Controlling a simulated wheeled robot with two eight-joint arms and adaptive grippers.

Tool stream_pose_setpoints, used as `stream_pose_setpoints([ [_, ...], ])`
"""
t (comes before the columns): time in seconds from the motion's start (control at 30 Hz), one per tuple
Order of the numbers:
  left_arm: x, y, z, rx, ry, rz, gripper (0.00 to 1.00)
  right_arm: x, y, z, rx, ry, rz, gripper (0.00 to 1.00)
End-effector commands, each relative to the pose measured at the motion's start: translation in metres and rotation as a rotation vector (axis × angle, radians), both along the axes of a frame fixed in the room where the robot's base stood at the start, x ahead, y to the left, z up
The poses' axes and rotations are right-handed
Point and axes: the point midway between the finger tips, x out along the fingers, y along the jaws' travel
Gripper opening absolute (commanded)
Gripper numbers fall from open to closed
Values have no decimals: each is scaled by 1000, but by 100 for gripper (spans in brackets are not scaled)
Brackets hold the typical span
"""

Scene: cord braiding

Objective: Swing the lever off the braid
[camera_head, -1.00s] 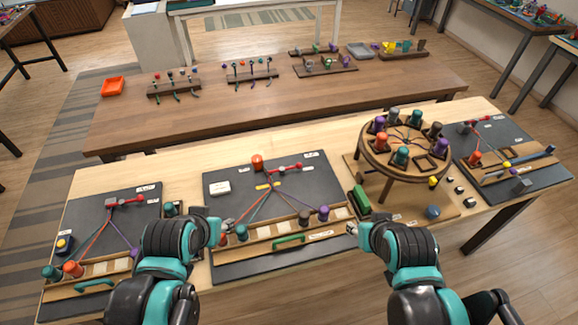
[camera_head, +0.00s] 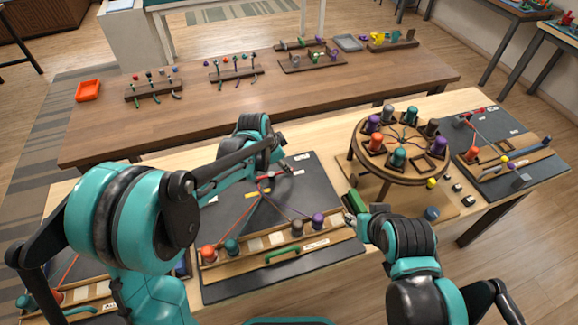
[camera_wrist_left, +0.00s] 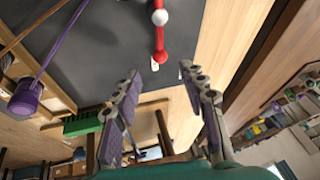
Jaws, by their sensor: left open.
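The red lever with its pale ball (camera_wrist_left: 160,18) lies on the dark middle board (camera_wrist_left: 100,60) in the left wrist view. Its red end (camera_wrist_left: 160,57) is just beyond my open, empty left gripper (camera_wrist_left: 163,90), apart from both fingers. In the head view my left gripper (camera_head: 286,166) is over the back of that board, and my arm hides much of the lever. Braid cords (camera_head: 256,208) fan out toward the spools at the front. My right gripper (camera_head: 350,218) is near the board's right edge; its finger opening is too small to tell.
An orange spool (camera_head: 208,253), a teal one and a purple spool (camera_head: 318,221) stand in the front tray. A round wooden stand (camera_head: 402,172) with several spools is at right. A green block (camera_head: 358,202) sits beside my right gripper.

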Motion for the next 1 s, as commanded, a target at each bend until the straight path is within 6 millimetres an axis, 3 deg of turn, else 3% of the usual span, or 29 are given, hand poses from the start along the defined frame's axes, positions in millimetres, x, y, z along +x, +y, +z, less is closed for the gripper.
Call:
stream_pose_setpoints([
  [0.4, 22, -16, -58, -1, 0, 0, 42, 0, 0, -26, 0, 0, 0, 40],
  [0.83, 26, -18, -67, -1, -1, 1, 42, 0, 0, -28, 0, 0, 0, 40],
  [1.0, 26, -18, -67, 0, 0, 2, 0, 0, 0, -28, 0, 0, 0, 40],
])
